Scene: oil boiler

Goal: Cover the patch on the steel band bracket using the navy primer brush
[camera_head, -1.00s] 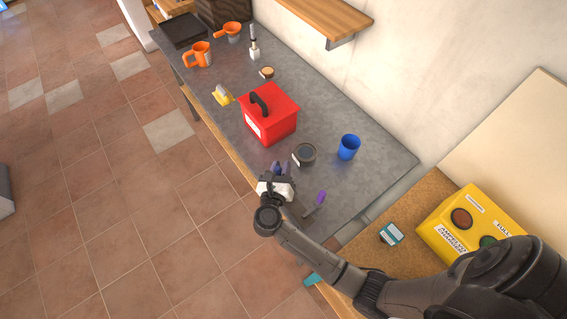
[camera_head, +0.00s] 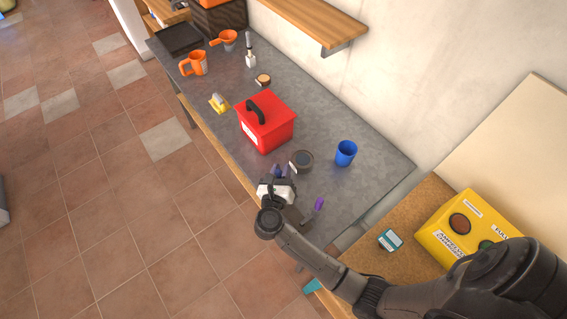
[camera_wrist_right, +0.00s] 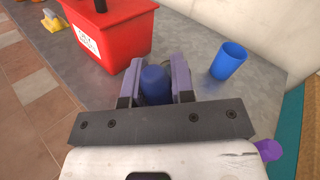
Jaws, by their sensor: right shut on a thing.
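My right gripper (camera_head: 281,172) is shut on a navy blue, rounded handle (camera_wrist_right: 155,84), which looks like the primer brush. In the right wrist view the handle is seen nearly end-on between the two grey-purple fingers. The bristles are hidden. In the head view the gripper is over the front edge of the grey bench, just in front of a dark round tin (camera_head: 301,161). I cannot make out the steel band bracket or its patch for certain. My left gripper is not in view.
A red box (camera_head: 266,127) with a black handle stands left of the tin. A blue cup (camera_head: 346,153) stands to its right. A purple object (camera_head: 319,204) is near the bench's front edge. A yellow control box (camera_head: 465,225) is at the right. Orange vessels stand farther back.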

